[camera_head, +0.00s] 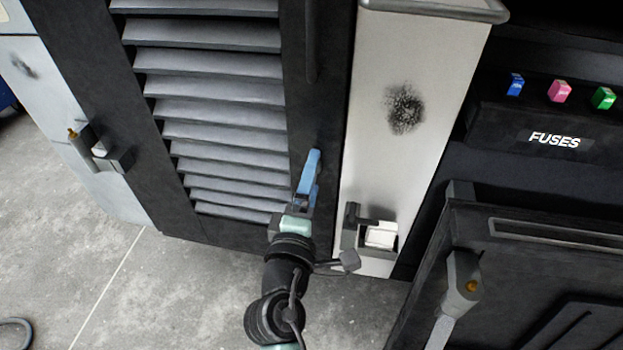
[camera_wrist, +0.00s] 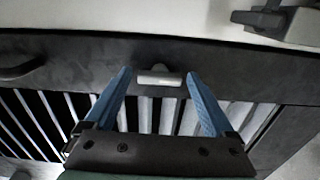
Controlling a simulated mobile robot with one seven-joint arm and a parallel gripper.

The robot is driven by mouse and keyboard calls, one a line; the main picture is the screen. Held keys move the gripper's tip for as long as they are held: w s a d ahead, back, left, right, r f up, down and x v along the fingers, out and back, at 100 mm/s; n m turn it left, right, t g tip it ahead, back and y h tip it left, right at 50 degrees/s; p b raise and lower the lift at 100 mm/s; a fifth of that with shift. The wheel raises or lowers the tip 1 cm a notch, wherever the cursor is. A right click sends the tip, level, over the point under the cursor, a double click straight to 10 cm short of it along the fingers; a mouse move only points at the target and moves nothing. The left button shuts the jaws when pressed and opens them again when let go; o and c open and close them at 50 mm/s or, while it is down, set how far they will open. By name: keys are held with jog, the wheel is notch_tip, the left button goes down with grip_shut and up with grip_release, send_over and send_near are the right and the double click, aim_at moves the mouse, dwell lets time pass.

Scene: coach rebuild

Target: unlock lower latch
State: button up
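My gripper (camera_head: 313,158) is in front of the dark frame at the right side of a louvred panel (camera_head: 215,105). In the wrist view its two blue fingers (camera_wrist: 160,80) are spread apart with nothing clasped. A small light-grey piece on a dark mount, which looks like a latch (camera_wrist: 159,78), sits on the panel's dark frame between the fingertips in that picture. I cannot tell how far it is from the fingers. In the head view my gripper hides this spot. The louvres (camera_wrist: 145,115) also show behind the fingers.
A dark bracket with a white block (camera_head: 380,236) is on the pale panel (camera_head: 385,145) at right. A similar fitting (camera_head: 100,150) is at left. An open-looking dark door (camera_head: 540,250) and a fuse box (camera_head: 530,135) stand further right. Grey floor lies below.

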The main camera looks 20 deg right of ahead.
jog(key=shift+o, duration=0.4)
jog(key=v, duration=1.3)
jog(key=shift+w+r, duration=0.1)
